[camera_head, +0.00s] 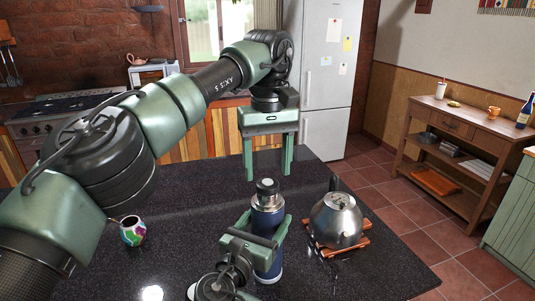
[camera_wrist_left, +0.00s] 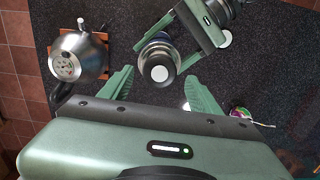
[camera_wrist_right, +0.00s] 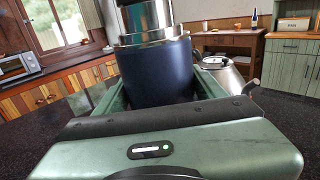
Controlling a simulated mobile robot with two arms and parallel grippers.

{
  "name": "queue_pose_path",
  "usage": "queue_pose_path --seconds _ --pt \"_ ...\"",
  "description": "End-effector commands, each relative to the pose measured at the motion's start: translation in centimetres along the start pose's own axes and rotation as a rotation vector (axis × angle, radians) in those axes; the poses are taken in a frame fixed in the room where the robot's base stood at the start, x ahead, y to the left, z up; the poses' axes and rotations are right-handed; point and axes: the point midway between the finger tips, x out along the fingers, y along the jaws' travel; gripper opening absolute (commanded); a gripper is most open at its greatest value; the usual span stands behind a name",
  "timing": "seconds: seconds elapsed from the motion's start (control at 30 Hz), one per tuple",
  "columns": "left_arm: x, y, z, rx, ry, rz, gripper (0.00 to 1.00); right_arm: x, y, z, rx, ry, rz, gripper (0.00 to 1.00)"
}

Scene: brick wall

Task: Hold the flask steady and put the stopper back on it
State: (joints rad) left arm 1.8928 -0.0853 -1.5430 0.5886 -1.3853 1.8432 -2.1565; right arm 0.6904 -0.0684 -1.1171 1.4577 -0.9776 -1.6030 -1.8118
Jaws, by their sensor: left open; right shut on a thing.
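The dark blue flask (camera_head: 268,225) with a steel neck stands upright on the dark counter. My right gripper (camera_head: 262,232) is shut around its body from the near side; the right wrist view shows the blue wall (camera_wrist_right: 155,72) between the fingers. The stopper (camera_head: 267,186), dark with a grey top, sits on the flask's mouth; its pale round top shows in the left wrist view (camera_wrist_left: 160,73). I cannot tell how firmly it is seated. My left gripper (camera_head: 268,175) points down, open and empty, above and behind the flask, its fingers apart.
A steel kettle (camera_head: 336,222) stands on a wooden trivet (camera_head: 364,243) close to the right of the flask. A colourful pot (camera_head: 132,231) is on the counter at the left, near my left arm. The counter (camera_head: 330,283) in front of the kettle is clear.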

Motion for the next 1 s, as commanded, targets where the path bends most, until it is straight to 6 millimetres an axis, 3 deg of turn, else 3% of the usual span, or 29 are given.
queue_pose_path --seconds 1.0 --pt "-1.6 0.0 0.0 -2.397 0.003 -0.002 0.63 0.0 0.0 -0.2 -0.003 0.004 0.0 0.0"
